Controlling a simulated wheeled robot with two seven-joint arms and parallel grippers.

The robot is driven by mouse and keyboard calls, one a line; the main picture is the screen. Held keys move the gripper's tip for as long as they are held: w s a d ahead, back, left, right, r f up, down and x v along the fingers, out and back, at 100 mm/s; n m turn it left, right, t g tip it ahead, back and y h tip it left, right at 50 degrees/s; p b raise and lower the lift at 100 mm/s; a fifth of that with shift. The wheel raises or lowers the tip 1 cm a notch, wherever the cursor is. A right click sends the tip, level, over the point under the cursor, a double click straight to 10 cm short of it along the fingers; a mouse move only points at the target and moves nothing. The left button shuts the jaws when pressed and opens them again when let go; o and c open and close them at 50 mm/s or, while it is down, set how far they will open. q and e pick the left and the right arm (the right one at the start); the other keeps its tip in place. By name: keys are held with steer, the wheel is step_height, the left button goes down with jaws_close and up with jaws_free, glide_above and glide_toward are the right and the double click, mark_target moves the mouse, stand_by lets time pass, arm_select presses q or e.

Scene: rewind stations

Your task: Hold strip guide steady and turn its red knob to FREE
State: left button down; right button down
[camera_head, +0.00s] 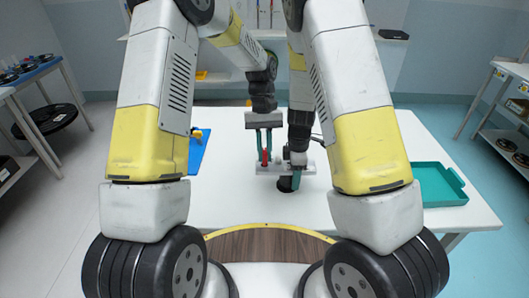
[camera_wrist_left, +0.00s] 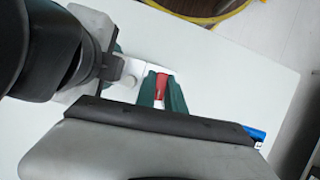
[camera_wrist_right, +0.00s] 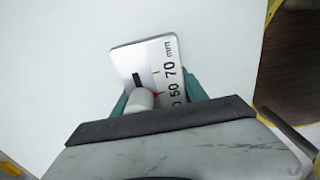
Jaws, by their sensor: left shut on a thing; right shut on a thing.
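The strip guide is a pale plate (camera_head: 308,168) lying on the white table; its printed mm scale shows in the right wrist view (camera_wrist_right: 165,62), beside a white post and a small red mark. Its red knob (camera_head: 265,158) stands upright near the plate's left part. My left gripper (camera_head: 264,155) points down with its green fingers shut on the red knob (camera_wrist_left: 161,86). My right gripper (camera_head: 290,180) is shut on the strip guide, with its green fingers at the two sides of the plate (camera_wrist_right: 155,85). The knob's setting labels cannot be read.
A blue mat (camera_head: 196,157) with a yellow item lies left on the white table (camera_head: 235,195). A teal tray (camera_head: 440,187) stands at the right. Shelves with dark reels stand at both sides. My two arms are close together above the guide.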

arm_select(q)
steer(key=shift+m+y, duration=0.7)
steer(key=shift+m, duration=1.2)
steer(key=c, duration=1.7)
jaws_free()
steer(key=v, duration=1.2)
steer(key=shift+d, duration=0.1)
